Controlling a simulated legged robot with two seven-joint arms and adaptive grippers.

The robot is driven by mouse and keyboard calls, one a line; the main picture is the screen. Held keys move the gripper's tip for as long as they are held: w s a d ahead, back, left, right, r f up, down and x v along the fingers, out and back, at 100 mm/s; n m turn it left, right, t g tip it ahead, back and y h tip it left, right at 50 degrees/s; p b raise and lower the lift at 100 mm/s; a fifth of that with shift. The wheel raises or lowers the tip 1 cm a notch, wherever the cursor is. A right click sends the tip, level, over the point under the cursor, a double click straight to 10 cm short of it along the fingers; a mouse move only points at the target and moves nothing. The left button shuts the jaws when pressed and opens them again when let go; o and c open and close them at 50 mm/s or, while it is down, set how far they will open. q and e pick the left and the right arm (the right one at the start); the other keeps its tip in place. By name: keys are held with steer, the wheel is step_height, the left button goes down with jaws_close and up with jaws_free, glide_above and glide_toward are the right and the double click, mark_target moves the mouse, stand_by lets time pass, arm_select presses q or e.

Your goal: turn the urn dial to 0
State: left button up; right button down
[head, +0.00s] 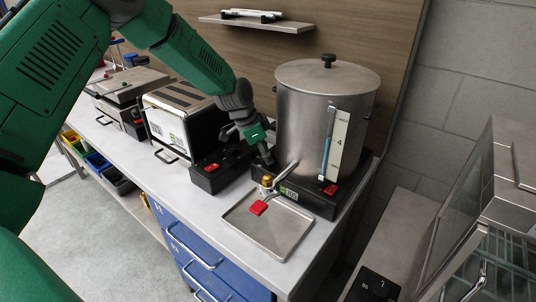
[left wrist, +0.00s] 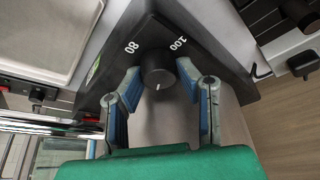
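The steel urn (head: 305,115) stands upright on a black base (head: 311,199) at the right end of the counter. The round black dial (left wrist: 158,68) shows in the left wrist view, on a black panel printed 80 and 100. A small white mark shows on the dial's near side. My left gripper (left wrist: 159,70) is open, with one blue-padded finger on each side of the dial and narrow gaps between. In the head view my left gripper (head: 265,152) is at the urn's left side, hiding the dial there. My right gripper is in neither view.
A tap with a red handle (head: 258,208) sticks out over a shallow drip tray (head: 267,244) in front of the urn. A toaster (head: 182,122) and a black box with a red switch (head: 213,172) stand left of it. A wall shelf (head: 257,23) hangs above.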

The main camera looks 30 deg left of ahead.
arm_select(q)
steer(key=o, duration=1.1)
steer(key=shift+s+a+f, duration=0.1)
steer(key=shift+s+f, duration=0.1)
steer(key=shift+s, duration=0.05)
steer(key=shift+a, duration=0.1)
steer(key=shift+a, duration=0.1)
steer(key=shift+w+r, duration=0.1)
steer(key=shift+r, duration=0.1)
steer(key=v, duration=1.1)
steer(key=shift+s+a+r, duration=0.2)
steer(key=shift+a, duration=0.05)
